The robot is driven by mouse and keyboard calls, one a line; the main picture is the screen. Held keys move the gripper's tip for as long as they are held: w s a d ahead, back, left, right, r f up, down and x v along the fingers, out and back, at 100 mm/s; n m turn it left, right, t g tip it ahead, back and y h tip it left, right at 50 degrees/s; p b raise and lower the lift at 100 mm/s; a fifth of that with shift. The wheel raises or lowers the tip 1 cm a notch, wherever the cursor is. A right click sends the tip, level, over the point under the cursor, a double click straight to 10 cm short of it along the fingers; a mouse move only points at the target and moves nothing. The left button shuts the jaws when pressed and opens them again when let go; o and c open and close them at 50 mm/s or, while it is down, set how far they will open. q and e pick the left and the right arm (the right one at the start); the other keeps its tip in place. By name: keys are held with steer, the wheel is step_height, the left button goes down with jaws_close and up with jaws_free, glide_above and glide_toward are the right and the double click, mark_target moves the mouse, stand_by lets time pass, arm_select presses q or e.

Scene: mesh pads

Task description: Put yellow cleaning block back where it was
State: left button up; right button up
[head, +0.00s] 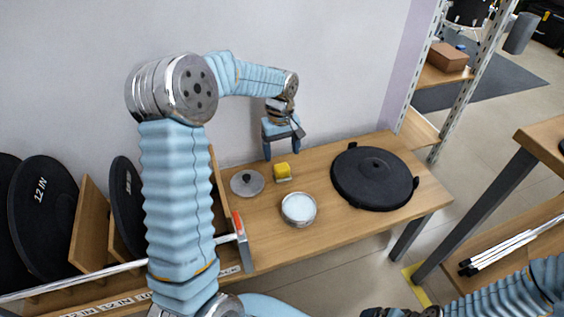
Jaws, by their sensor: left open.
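The yellow cleaning block (282,170) sits on the wooden table (350,226), with a thin greyish edge showing under its front. My left gripper (283,151) is open and empty, fingers pointing down, just above and behind the block in the head view. I cannot tell whether a finger touches the block. Of my right arm, only a part shows at the lower right; its gripper fingers are not visible.
A grey lid with a dark knob (247,182) lies left of the block. A round white-topped dish (298,209) stands in front. A large black round lid (374,178) lies to the right. Racked black discs (42,215) stand at left. A wall closes the back.

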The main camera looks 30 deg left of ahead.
mark_target(281, 166)
arm_select(q)
steer(key=shift+a+r, duration=0.1)
steer(key=shift+r, duration=2.1)
